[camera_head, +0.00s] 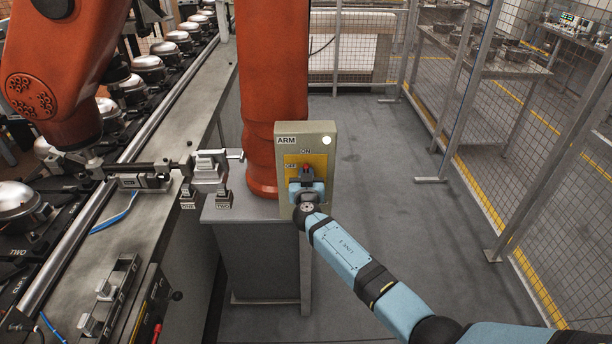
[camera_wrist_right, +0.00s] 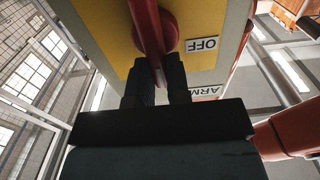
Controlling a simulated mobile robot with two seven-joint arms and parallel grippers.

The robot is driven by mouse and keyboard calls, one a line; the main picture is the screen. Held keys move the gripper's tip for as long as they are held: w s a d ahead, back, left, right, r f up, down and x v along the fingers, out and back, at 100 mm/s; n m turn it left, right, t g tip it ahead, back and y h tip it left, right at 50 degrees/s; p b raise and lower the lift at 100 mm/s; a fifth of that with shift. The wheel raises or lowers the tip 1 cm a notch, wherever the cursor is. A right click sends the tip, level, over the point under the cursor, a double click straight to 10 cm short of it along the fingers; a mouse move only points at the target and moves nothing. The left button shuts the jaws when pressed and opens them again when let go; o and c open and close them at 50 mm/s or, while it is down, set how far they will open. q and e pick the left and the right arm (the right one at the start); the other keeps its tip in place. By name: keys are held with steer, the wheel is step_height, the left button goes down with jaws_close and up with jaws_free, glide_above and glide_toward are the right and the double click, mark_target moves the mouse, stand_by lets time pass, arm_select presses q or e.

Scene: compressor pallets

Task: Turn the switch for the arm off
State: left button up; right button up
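The arm switch box (camera_head: 320,190) is a beige box labelled ARM on a stand beside the orange robot column. It has a yellow panel with ON at the top and OFF at the left. My right gripper (camera_head: 306,183) is in front of the panel and hides the lower part of the red switch (camera_head: 306,168). In the right wrist view, the red switch handle (camera_wrist_right: 151,35) runs down between the two dark fingers of my gripper (camera_wrist_right: 160,88), which look closed on it. The OFF label (camera_wrist_right: 203,46) is beside the knob. My left gripper is not in view.
The orange robot arm (camera_head: 275,75) stands just behind and left of the box. A conveyor line with compressors (camera_head: 150,65) runs along the left. A wire fence (camera_head: 455,80) closes the right side. Grey floor (camera_head: 375,160) is clear between the box and the fence.

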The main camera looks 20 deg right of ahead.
jaws_close()
steer(key=shift+w+a+f+n+b, duration=0.1)
steer(key=shift+a+f+n+b, duration=0.3)
steer(key=shift+n+b, duration=1.85)
steer(key=shift+w+a+f+n+b, duration=0.1)
steer(key=shift+a+f+n+b, duration=0.45)
steer(key=shift+n, duration=3.2)
steer(key=shift+w+a+f+n+b, duration=0.1)
steer(key=shift+a+f+n+b, duration=0.1)
steer(key=shift+n+b, duration=2.15)
steer(key=shift+d+n+p, duration=0.1)
steer(key=shift+n+p, duration=0.6)
steer(key=shift+n, duration=0.05)
steer(key=o, duration=0.6)
jaws_free()
